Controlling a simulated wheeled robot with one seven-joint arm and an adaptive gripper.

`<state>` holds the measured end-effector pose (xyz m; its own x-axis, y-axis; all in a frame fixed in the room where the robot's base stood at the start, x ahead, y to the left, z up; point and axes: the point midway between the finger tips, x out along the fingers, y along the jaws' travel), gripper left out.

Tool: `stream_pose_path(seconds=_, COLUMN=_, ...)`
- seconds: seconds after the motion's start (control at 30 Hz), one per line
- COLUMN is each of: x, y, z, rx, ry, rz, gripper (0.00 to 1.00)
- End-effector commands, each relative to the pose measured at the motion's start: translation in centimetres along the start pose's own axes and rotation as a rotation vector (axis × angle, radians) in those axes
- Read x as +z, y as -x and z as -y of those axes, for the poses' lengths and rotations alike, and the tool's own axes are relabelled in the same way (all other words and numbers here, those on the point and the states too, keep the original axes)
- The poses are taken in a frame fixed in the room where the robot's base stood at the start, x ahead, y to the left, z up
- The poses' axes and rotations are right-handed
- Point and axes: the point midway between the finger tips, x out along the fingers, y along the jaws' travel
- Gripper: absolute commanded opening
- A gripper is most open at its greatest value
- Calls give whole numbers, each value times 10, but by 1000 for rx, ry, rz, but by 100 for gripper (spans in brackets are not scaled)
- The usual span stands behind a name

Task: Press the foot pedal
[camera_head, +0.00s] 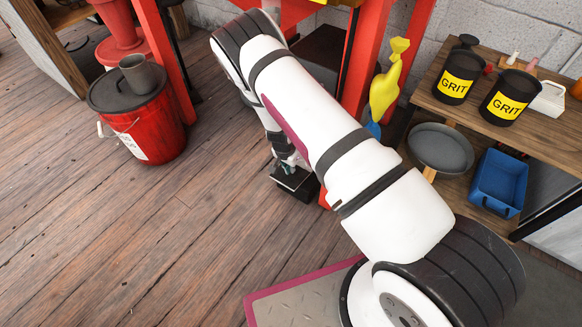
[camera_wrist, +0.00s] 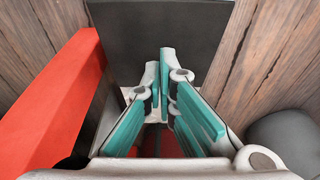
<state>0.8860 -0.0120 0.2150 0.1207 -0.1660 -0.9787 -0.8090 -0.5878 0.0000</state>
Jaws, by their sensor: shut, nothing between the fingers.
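The foot pedal looks to be the low dark block (camera_head: 295,181) on the floor at the foot of the red frame in the head view. My gripper (camera_head: 287,163) is low over it, pointing down, partly hidden by my arm. In the wrist view my gripper (camera_wrist: 163,100), with teal finger pads, is shut and empty. A flat dark plate (camera_wrist: 165,35), probably part of the pedal, lies beyond the fingers. A little red shows between and below the fingers. I cannot tell whether the fingertips touch the pedal.
A red frame post (camera_head: 362,62) stands close beside the gripper; a red beam (camera_wrist: 55,105) fills the wrist view's left. A red bucket (camera_head: 150,130) stands left. A wooden bench (camera_head: 480,112) with grit tubs is at right. Plank floor (camera_head: 140,225) is clear at front left.

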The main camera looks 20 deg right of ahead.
Motion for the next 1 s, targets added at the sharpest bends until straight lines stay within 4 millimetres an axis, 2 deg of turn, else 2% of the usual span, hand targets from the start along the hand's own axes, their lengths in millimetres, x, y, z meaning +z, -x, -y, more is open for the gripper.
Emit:
stream_pose_path(seconds=0.3, x=21, y=-38, z=0, rx=1, ry=1, rz=2, gripper=0)
stream_pose_path(seconds=0.4, x=25, y=-44, z=-1, rx=2, ry=1, rz=3, gripper=0)
stream_pose_path(seconds=0.77, x=27, y=-45, z=-2, rx=4, ry=0, rz=7, gripper=0)
stream_pose_path(seconds=0.87, x=24, y=-39, z=-2, rx=4, ry=0, rz=7, gripper=0)
stream_pose_path(seconds=1.0, x=10, y=-19, z=-1, rx=0, ry=-1, rz=3, gripper=0)
